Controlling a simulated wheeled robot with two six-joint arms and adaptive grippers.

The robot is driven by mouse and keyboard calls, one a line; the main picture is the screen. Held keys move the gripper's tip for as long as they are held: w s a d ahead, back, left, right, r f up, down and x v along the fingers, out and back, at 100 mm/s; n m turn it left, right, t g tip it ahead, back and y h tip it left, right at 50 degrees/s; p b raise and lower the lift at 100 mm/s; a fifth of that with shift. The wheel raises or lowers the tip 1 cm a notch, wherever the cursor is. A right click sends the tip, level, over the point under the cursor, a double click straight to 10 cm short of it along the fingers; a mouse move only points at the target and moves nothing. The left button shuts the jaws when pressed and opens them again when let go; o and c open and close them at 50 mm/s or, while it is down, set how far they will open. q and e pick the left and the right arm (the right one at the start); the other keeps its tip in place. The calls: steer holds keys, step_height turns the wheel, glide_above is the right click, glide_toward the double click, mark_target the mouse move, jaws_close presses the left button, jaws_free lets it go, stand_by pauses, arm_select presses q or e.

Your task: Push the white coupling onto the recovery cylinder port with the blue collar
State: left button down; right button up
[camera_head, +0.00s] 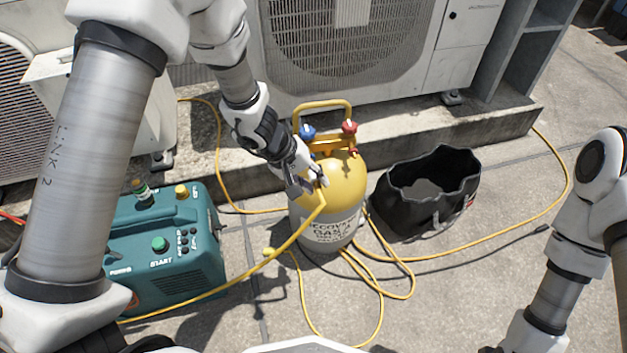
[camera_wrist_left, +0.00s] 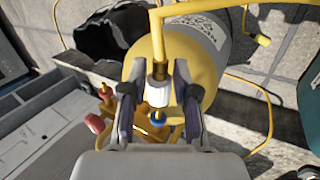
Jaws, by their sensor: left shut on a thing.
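The recovery cylinder (camera_head: 330,228) stands upright at the centre, yellow on top and grey below; its yellow shoulder also shows in the left wrist view (camera_wrist_left: 208,62). My left gripper (camera_head: 308,181) is at the cylinder's upper left side. In the left wrist view my left gripper (camera_wrist_left: 156,95) is shut on the white coupling (camera_wrist_left: 157,94), which ends a yellow hose (camera_wrist_left: 157,45). The port's blue collar (camera_wrist_left: 157,118) shows just beyond the coupling, close in line with it. I cannot tell whether they touch. My right arm shows at the right; its gripper is out of view.
A blue valve knob (camera_head: 307,131) and a red one (camera_head: 349,127) sit under the cylinder's handle. A teal recovery machine (camera_head: 160,250) stands left, a black bag (camera_head: 425,190) right. Yellow hoses loop over the concrete. Condenser units stand behind on a ledge.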

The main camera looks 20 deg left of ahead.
arm_select(q)
steer(key=shift+w+a+p, duration=0.35)
steer(key=shift+w, duration=0.25)
steer(key=shift+w+a+p, duration=0.3)
steer(key=shift+w+p, duration=0.05)
steer(key=shift+w, duration=0.25)
stand_by(1.6)
steer(key=c, duration=0.8)
jaws_free()
